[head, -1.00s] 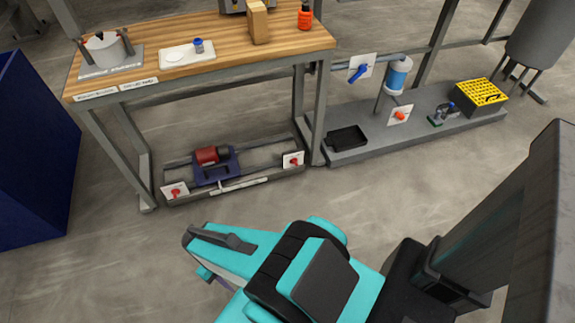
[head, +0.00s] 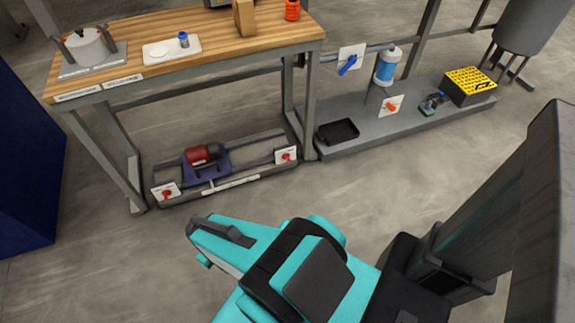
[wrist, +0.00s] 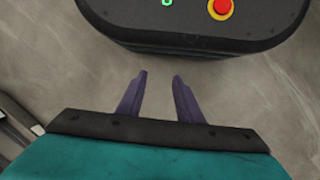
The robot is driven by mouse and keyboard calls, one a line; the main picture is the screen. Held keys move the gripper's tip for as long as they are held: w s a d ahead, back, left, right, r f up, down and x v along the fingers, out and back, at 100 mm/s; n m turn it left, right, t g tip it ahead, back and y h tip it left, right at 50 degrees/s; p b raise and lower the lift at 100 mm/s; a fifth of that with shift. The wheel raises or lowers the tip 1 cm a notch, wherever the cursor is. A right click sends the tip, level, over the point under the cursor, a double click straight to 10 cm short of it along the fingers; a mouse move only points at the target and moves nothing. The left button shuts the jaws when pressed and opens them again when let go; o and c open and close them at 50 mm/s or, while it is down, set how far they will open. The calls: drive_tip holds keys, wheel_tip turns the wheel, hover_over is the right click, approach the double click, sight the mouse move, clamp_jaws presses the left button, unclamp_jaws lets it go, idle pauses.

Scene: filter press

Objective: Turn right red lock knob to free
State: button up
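The right red lock knob (head: 287,156) sits on a small white plate at the right end of the low rack under the workbench. A matching left red knob (head: 167,193) is on a white plate at the rack's left end. A red and dark blue machine (head: 203,160) sits between them. My gripper (wrist: 160,76) shows in the wrist view with its two purple fingers apart and nothing between them. It is over bare floor. Neither knob shows in the wrist view. In the head view my arm is in the foreground, well apart from the rack, and the fingers are hidden.
The wooden workbench (head: 230,45) stands over the rack, its front legs beside the knob plates. A grey low platform (head: 365,138) with a black tray (head: 338,132) adjoins at right. A dark blue bin (head: 25,150) stands at left. Floor before the rack is clear.

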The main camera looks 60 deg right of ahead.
drive_tip(key=w+d+f+m+t+h+b, duration=0.1)
drive_tip(key=w+d+f+t+b, duration=0.25)
drive_tip(key=w+d+f, duration=0.35)
drive_tip(key=w+d+f+t+h+b, duration=0.15)
drive_tip(key=w+d+f+b, duration=0.3)
drive_tip(key=d, duration=0.45)
drive_tip(key=n+t+h+b, duration=0.1)
drive_tip(key=t+h+b, duration=0.95)
drive_tip(key=b, duration=1.45)
approach(287, 160)
drive_tip(key=s+t+y, duration=0.1)
drive_tip(key=s, duration=0.1)
drive_tip(key=s+a+t+y, duration=0.1)
drive_tip(key=s, duration=0.2)
drive_tip(key=shift+s+a+y, duration=0.2)
drive_tip(key=shift+s+y, duration=0.05)
drive_tip(key=shift+y, duration=0.05)
drive_tip(key=b+x, duration=0.4)
drive_tip(key=x, duration=0.8)
drive_tip(key=shift+w+d, duration=0.1)
drive_tip(key=shift+w, duration=0.2)
drive_tip(key=shift+w+d+r, duration=0.15)
drive_tip(key=shift+w+d, duration=0.2)
drive_tip(key=shift+w, duration=0.15)
